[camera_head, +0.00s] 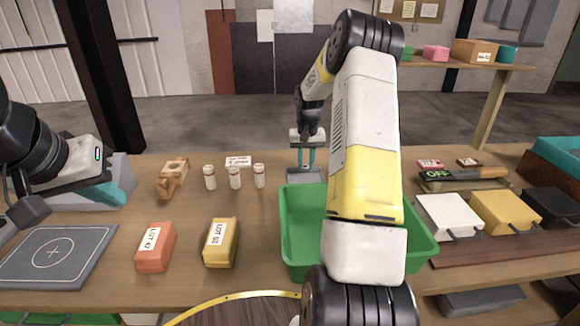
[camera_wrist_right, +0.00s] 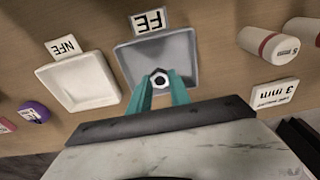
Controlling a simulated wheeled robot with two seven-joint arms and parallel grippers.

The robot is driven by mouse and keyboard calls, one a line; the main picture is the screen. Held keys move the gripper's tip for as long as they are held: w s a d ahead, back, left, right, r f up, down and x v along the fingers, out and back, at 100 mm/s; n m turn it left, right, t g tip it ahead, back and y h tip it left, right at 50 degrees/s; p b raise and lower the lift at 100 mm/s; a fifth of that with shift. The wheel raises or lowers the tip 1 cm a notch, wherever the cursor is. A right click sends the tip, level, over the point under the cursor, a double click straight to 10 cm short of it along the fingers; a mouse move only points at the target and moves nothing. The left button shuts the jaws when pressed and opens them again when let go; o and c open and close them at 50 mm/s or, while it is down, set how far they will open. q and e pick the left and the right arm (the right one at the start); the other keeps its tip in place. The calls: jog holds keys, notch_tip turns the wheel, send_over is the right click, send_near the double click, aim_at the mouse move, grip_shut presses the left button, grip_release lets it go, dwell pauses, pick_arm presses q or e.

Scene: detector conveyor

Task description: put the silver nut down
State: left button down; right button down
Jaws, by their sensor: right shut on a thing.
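The silver nut (camera_wrist_right: 160,79) is a small hex nut with a dark hole. My right gripper (camera_wrist_right: 160,90) is shut on it, with the nut between its teal fingertips. In the right wrist view they are over the grey tray (camera_wrist_right: 184,50) labelled FE. I cannot tell whether the nut touches the tray floor. In the head view my right gripper (camera_head: 306,160) points down at the grey tray (camera_head: 305,175) behind the green bin; the nut cannot be made out there. My left gripper (camera_head: 108,194) is at the far left, and its opening is unclear.
A white tray (camera_wrist_right: 72,87) labelled NFE stands beside the grey one. White bottles with red bands (camera_head: 235,177) stand left of it. The green bin (camera_head: 300,265) is partly hidden by my right arm. Orange (camera_head: 155,247) and yellow (camera_head: 221,243) lot blocks lie in front.

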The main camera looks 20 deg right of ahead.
aim_at(305, 167)
jog(key=shift+f, duration=2.05)
jog(key=c, duration=1.2)
grip_release()
jog(key=shift+f, duration=0.15)
